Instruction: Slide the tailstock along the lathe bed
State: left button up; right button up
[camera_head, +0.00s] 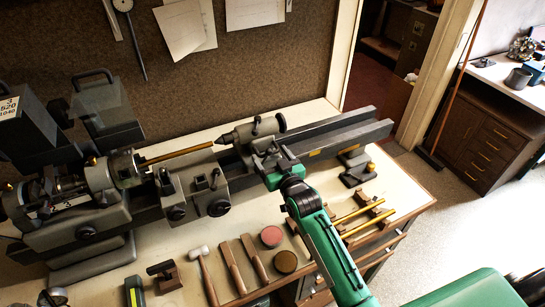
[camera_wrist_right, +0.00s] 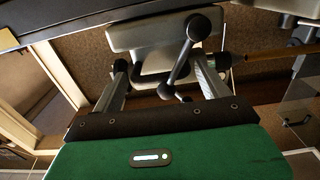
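The grey tailstock (camera_head: 252,130) sits on the lathe bed (camera_head: 352,132), right of the carriage (camera_head: 196,186) in the head view. Its pointed tip faces a brass rod (camera_head: 176,156) that runs from the chuck. My right gripper (camera_head: 271,164) is at the tailstock's near side. In the right wrist view the tailstock (camera_wrist_right: 150,34) and its ball-ended lever (camera_wrist_right: 180,62) show beyond and between the fingers (camera_wrist_right: 164,80). The fingers are wide apart; I see no clear grip, and contact is hard to judge. My left gripper is not in view.
The bed is clear to the right of the tailstock. A small grey tool block (camera_head: 356,167) stands on the bench in front of the bed. Brass rods (camera_head: 362,215), a mallet (camera_head: 202,268) and round tins (camera_head: 271,236) lie around my right arm.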

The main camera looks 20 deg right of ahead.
jog(key=s+d+b, duration=0.2)
jog(key=s+b, duration=0.2)
jog(key=s, duration=0.9)
jog(key=shift+s, duration=0.35)
